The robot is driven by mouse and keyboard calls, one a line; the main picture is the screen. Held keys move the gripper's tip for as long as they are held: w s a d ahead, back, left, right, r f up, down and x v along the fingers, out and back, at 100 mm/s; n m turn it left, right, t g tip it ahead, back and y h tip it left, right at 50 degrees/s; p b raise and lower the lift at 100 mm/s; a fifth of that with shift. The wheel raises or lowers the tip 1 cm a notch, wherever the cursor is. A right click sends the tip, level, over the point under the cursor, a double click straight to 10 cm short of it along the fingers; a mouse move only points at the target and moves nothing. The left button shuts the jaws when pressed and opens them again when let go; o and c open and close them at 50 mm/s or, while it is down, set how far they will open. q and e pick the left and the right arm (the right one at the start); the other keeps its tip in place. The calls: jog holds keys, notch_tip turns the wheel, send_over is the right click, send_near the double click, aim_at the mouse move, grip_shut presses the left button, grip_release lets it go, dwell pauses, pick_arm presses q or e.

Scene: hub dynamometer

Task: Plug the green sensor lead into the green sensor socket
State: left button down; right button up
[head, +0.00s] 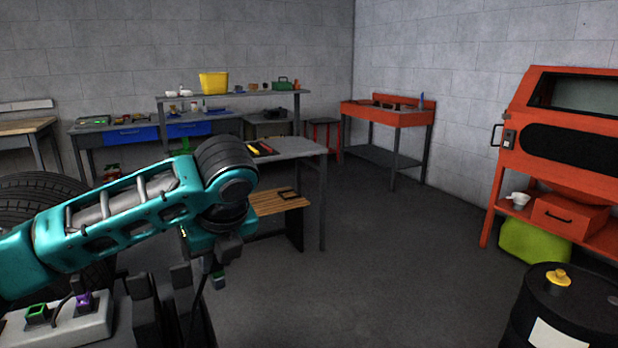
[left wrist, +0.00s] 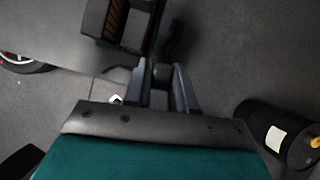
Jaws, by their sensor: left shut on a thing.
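My left gripper (head: 217,268) hangs below the teal wrist of my left arm, left of the middle in the head view. It is shut on a small dark plug with a green part, the green sensor lead (head: 218,282). In the left wrist view the plug (left wrist: 162,72) is a dark block between the two fingers, and a dark cable shows beyond it. A green socket (head: 37,314) sits on a pale grey box at the lower left of the head view. The held plug is apart from it, well to its right. My right gripper is not in view.
A purple connector (head: 84,302) is beside the green socket on the grey box (head: 70,332). Dark tyres (head: 38,190) stand behind my arm. A black drum (head: 565,310) and an orange cabinet (head: 570,140) stand at the right. The middle floor is clear.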

pick_arm(q)
jog(key=s+a+f+n+g+h, duration=0.1)
jog(key=s+f+n+g, duration=0.4)
jog(key=n, duration=0.9)
jog(key=s+a+f+n+g+h, duration=0.2)
jog(key=s+a+f+n+g, duration=0.1)
jog(key=n, duration=1.1)
jog(key=shift+s+a+f+n+g+h+p, duration=0.35)
jog(key=shift+s+f+g, duration=0.5)
jog(key=shift+s+g, duration=0.4)
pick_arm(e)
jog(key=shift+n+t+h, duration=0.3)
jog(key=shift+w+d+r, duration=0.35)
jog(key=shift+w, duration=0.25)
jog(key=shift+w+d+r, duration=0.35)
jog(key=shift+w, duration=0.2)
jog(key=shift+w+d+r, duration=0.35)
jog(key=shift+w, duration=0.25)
pick_arm(q)
jog(key=shift+s, duration=0.1)
